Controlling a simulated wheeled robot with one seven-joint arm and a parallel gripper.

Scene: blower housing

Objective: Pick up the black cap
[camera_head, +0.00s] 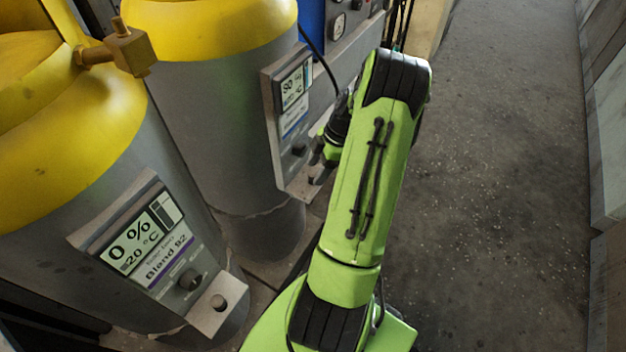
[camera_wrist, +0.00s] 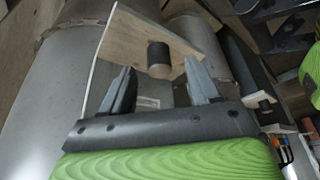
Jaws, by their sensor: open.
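My gripper (camera_wrist: 160,88) is open and empty in the wrist view, its two grey fingers apart. A short dark cylinder, which looks like the black cap (camera_wrist: 158,56), stands on a pale ledge plate (camera_wrist: 128,50) just beyond the fingertips. It lies between the two fingers in the picture, with no visible contact. In the head view my gripper (camera_head: 318,157) is partly hidden by my green arm, beside the far tank's panel (camera_head: 293,105).
The near grey tank has a yellow top (camera_head: 60,130) and a display panel (camera_head: 150,245) with a dark knob (camera_head: 190,279). A brass-coloured valve (camera_head: 125,48) juts out at upper left. Open concrete floor (camera_head: 490,200) lies on the right.

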